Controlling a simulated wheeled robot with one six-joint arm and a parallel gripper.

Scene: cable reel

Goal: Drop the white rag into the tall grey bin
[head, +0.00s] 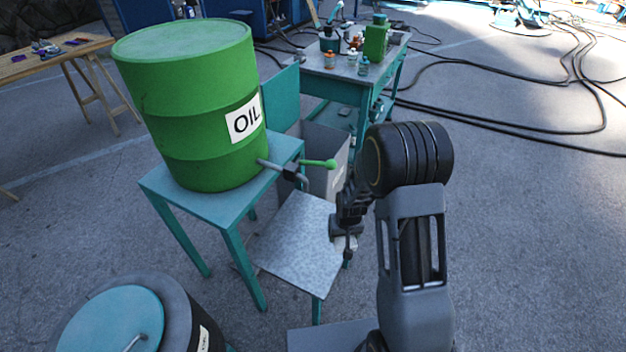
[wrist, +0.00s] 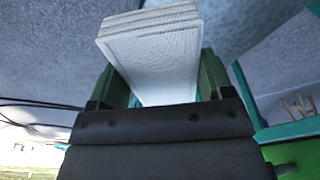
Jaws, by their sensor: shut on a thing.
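The white rag (wrist: 160,55) is a folded, layered block between my gripper's two green fingers in the wrist view. In the head view, my gripper (head: 346,238) points down at the right edge of a small grey-topped table (head: 292,245). The rag is mostly hidden there, and I cannot tell whether it touches the tabletop. The tall grey bin (head: 322,150) stands behind this table, beyond my gripper. My arm and the green tap partly cover it, and its inside is barely visible.
A teal workbench (head: 350,75) with bottles stands behind. A dark drum with a teal lid (head: 110,325) is at front left.

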